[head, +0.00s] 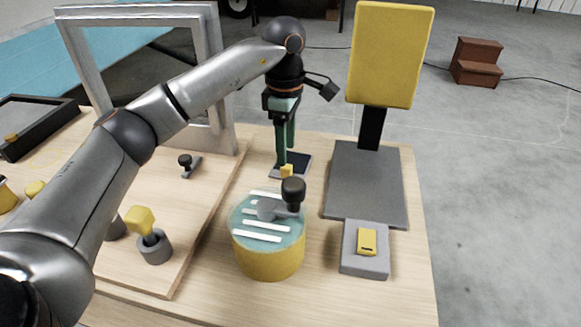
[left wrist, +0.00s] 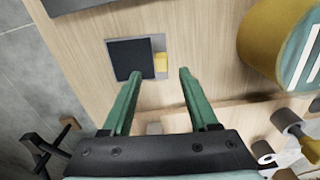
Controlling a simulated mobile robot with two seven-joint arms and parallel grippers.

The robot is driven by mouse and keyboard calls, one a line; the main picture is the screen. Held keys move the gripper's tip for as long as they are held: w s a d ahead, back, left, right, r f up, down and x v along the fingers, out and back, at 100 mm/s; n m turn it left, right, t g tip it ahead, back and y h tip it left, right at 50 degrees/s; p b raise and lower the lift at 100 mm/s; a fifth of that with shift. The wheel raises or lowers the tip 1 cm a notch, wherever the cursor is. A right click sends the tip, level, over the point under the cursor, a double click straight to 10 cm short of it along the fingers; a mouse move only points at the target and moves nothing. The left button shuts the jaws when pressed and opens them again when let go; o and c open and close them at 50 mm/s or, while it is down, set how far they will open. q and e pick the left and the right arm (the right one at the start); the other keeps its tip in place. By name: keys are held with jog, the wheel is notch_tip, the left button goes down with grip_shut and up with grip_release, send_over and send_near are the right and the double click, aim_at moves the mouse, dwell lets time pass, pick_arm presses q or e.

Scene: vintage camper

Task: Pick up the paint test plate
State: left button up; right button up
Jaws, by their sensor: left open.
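The paint test plate looks to be the dark square plate (head: 299,161) with a small yellow tab (head: 287,171), lying flat on a light grey base on the wooden table. In the left wrist view the dark plate (left wrist: 131,58) and its yellow tab (left wrist: 160,62) show clearly. My left gripper (head: 285,160) points down over the plate, and its green fingers hide part of it in the head view. In the left wrist view the fingers (left wrist: 161,72) are spread apart with nothing between them, on either side of the tab's line. Contact cannot be told. My right gripper is not in view.
A yellow drum with a teal top (head: 268,255) and a dark-knobbed tool (head: 293,192) stands close in front. Right are a grey slab (head: 365,185) with an upright yellow panel (head: 390,55) and a grey block (head: 364,262). A metal frame (head: 85,60) stands left.

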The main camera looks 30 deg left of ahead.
aim_at(292, 161)
pick_arm(q)
notch_tip(292, 161, down, 4)
jog(key=shift+s+f, duration=0.1)
jog(key=shift+f, duration=0.15)
jog(key=shift+c, duration=0.2)
jog(key=shift+d, duration=0.1)
grip_shut()
dwell(0.3)
